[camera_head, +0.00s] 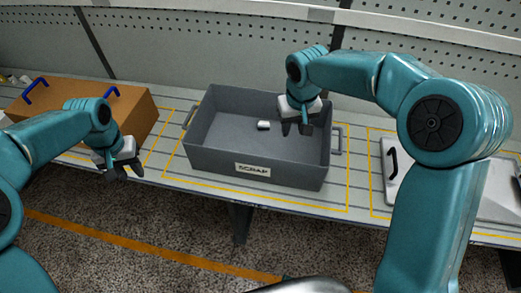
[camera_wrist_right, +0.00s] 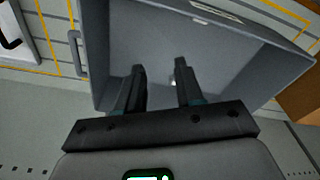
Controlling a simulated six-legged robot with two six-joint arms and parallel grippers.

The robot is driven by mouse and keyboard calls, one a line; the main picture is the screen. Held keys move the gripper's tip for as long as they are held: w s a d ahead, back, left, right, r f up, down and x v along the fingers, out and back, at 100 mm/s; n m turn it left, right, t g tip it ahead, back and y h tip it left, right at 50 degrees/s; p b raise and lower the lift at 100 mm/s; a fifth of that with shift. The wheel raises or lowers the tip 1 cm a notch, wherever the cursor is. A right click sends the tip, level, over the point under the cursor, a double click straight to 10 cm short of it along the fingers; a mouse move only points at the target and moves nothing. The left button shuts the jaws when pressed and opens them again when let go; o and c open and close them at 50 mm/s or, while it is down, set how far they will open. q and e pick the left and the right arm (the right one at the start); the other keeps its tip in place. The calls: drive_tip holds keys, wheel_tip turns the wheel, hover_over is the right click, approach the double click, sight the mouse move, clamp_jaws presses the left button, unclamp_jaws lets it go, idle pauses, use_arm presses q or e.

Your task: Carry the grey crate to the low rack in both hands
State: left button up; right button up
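The grey crate (camera_head: 222,163) sits upright on the slatted shelf, inside a yellow outline, with a "SCRAP" label on its front wall. It has a side handle at each end, the left one (camera_head: 190,117) and the right one (camera_head: 337,140). A small pale object (camera_head: 264,125) lies inside it. My right gripper (camera_head: 297,129) is open and empty over the crate's right part; in the right wrist view its two fingers (camera_wrist_right: 160,80) stand apart above the crate's inside (camera_wrist_right: 205,45). My left gripper (camera_head: 124,174) hangs left of the crate, near the shelf's front edge, apart from it; its fingers look parted with nothing between them.
A brown box (camera_head: 135,108) with blue handles stands left of the crate. A white lidded case (camera_head: 400,165) with a black handle lies to the right. A perforated wall (camera_head: 210,50) rises behind the shelf (camera_head: 320,198). An orange line (camera_head: 150,246) crosses the floor in front.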

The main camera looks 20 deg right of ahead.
wheel_tip(320, 180, up, 9)
drive_tip(key=s, duration=0.1)
idle(0.5)
drive_tip(key=shift+s, duration=0.2)
